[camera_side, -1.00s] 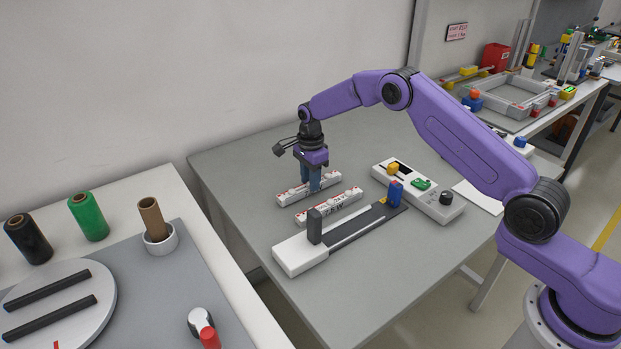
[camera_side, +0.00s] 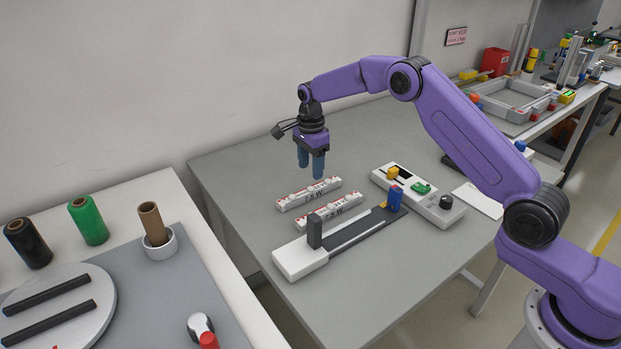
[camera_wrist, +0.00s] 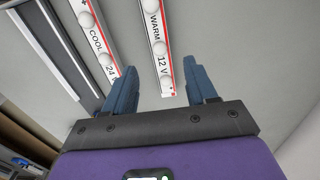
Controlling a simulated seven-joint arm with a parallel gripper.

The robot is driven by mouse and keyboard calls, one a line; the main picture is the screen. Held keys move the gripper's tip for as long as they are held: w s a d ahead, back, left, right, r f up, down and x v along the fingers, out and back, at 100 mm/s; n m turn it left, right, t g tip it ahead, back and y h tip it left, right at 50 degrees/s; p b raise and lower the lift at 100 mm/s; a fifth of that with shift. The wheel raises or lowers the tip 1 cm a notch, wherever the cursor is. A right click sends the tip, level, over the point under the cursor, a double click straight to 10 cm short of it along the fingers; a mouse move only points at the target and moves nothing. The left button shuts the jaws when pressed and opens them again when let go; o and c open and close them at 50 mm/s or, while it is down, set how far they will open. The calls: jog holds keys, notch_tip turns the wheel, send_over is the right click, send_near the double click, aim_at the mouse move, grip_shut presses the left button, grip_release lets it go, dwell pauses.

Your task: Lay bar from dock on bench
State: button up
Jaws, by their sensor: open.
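Two white light bars with red edging lie roughly parallel on the grey bench (camera_side: 235,190). The far bar (camera_side: 309,194), marked WARM 12 V in the wrist view (camera_wrist: 160,45), lies below my gripper. The near bar (camera_side: 328,210), marked COOL 24 V in the wrist view (camera_wrist: 98,42), lies between it and the dock. The dock (camera_side: 300,258) has a white end, a dark track, a grey upright block and a blue one; no bar shows in it. My gripper (camera_side: 311,174) is open and empty above the far bar, its fingers apart in the wrist view (camera_wrist: 158,68).
A white control box (camera_side: 418,196) with yellow, green and black parts stands right of the dock. Spools (camera_side: 88,220) and a round plate (camera_side: 60,305) are on the left table. The bench is clear behind the bars and at its front.

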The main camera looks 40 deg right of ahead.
aim_at(310, 188)
notch_tip(310, 188, up, 6)
jog(key=shift+f, duration=0.1)
jog(key=shift+a, duration=0.1)
jog(key=s+a+r+n, duration=0.3)
jog(key=s+n, duration=0.2)
jog(key=s, duration=0.2)
jog(key=s+a+r+n, duration=0.2)
jog(key=s+a+n, duration=0.1)
jog(key=s+n, duration=0.3)
jog(key=s+a+r+n, duration=0.3)
jog(key=s+n, duration=0.1)
jog(key=s, duration=0.4)
jog(key=s+d+f+n, duration=0.1)
jog(key=s+d+n, duration=0.2)
jog(key=s, duration=0.6)
jog(key=s+d+n, duration=0.4)
jog(key=s+n, duration=0.3)
jog(key=s, duration=0.1)
jog(key=s+d+f+n, duration=0.1)
jog(key=s+d+n, duration=0.2)
jog(key=s, duration=0.6)
jog(key=n, duration=0.2)
jog(key=shift+s+d+f+n, duration=0.3)
jog(key=shift+s+f, duration=0.05)
